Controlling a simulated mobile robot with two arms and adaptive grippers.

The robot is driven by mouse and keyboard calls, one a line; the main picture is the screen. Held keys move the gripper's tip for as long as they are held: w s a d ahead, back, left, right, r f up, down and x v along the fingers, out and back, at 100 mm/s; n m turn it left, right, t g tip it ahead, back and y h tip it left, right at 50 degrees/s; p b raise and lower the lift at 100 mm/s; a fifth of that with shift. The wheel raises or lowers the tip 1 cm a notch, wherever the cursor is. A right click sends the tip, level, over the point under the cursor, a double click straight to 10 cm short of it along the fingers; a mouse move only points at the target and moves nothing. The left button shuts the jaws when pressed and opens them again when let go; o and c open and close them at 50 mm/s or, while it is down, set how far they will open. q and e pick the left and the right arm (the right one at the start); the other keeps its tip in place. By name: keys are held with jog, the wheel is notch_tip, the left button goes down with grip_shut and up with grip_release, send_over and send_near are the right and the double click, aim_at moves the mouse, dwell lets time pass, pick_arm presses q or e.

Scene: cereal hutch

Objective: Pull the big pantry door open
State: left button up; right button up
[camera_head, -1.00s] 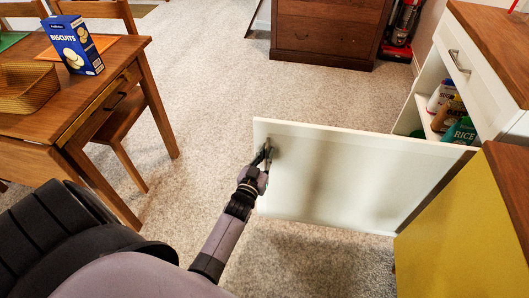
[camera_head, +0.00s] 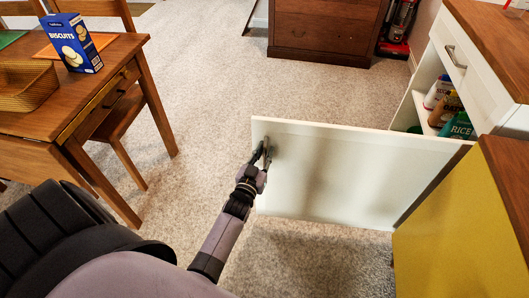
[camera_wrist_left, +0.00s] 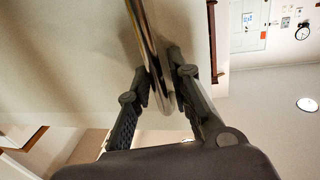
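The big pantry door (camera_head: 335,180) is a white panel, swung wide out from the white cabinet (camera_head: 487,65) on the right. My left gripper (camera_head: 264,152) is at the door's free edge, on the left. In the left wrist view, the metal bar handle (camera_wrist_left: 145,35) runs between the two fingers of the left gripper (camera_wrist_left: 160,85), which close in on it from both sides. The door face (camera_wrist_left: 80,50) fills the upper left there. Behind the door, the cabinet interior shows several packages, including a green one marked RICE (camera_head: 458,127). My right gripper is in neither view.
A yellow panel (camera_head: 455,235) with a wooden top stands at the lower right, close to the door's hinge side. A wooden table (camera_head: 50,125) with a blue biscuit box (camera_head: 74,43) is at the left. A dark wooden drawer unit (camera_head: 325,30) stands behind. Carpet between is clear.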

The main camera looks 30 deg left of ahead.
pick_arm(q)
jog(key=v, duration=1.2)
jog(key=shift+f, duration=0.1)
